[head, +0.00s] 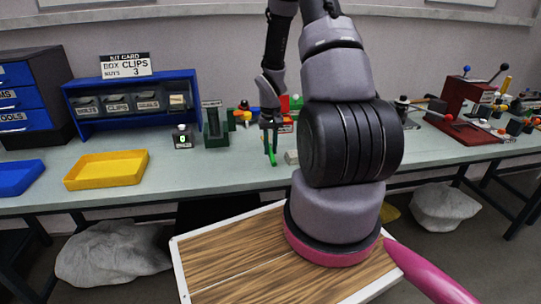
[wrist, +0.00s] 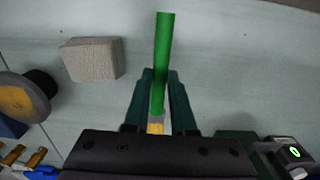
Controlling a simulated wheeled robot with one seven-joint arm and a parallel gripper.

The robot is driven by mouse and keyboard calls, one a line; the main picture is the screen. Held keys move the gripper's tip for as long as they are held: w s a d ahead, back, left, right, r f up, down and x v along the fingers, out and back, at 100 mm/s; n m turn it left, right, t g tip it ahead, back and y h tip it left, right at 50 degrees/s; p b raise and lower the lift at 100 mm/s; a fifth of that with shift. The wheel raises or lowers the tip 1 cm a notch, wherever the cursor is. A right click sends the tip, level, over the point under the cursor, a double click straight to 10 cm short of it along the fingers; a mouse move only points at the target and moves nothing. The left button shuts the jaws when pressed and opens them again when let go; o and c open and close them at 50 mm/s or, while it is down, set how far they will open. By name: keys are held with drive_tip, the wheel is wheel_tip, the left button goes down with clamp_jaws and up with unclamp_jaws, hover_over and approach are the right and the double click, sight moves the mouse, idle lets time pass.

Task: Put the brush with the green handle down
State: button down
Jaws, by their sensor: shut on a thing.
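The brush with the green handle (wrist: 161,75) is held between the two fingers of my gripper (wrist: 161,90) in the wrist view. I cannot tell whether the handle touches the bench (head: 235,178).
A grey block (wrist: 91,59) lies beside the brush. A red machine (head: 465,112) stands right. The bench front is mostly clear.

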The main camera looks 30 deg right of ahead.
wheel_tip(320, 180, down, 3)
drive_tip(key=shift+f, duration=0.1)
drive_tip(key=c, duration=0.7)
unclamp_jaws()
drive_tip(key=shift+c, duration=0.2)
drive_tip(key=r, duration=0.7)
drive_tip(key=w+d+r, duration=0.1)
drive_tip(key=r, duration=0.2)
drive_tip(key=shift+r, duration=0.3)
wheel_tip(320, 180, up, 11)
drive_tip(key=t, duration=0.2)
hover_over(271, 151)
drive_tip(key=a, duration=0.2)
drive_tip(key=s+a+r+t, duration=0.1)
drive_tip(key=s+a+r, duration=0.15)
drive_tip(key=r, duration=0.25)
drive_tip(key=s+a+r, duration=0.2)
drive_tip(key=s+r, duration=0.1)
drive_tip(key=r, duration=0.3)
drive_tip(key=s+a+r+m+t+y, duration=0.1)
drive_tip(key=s+a+r+t+y, duration=0.1)
drive_tip(key=s+a+r+t, duration=0.2)
drive_tip(key=s+a+r, duration=0.3)
drive_tip(key=s+r, duration=0.4)
drive_tip(key=s, duration=0.3)
drive_tip(key=shift+r, duration=0.15)
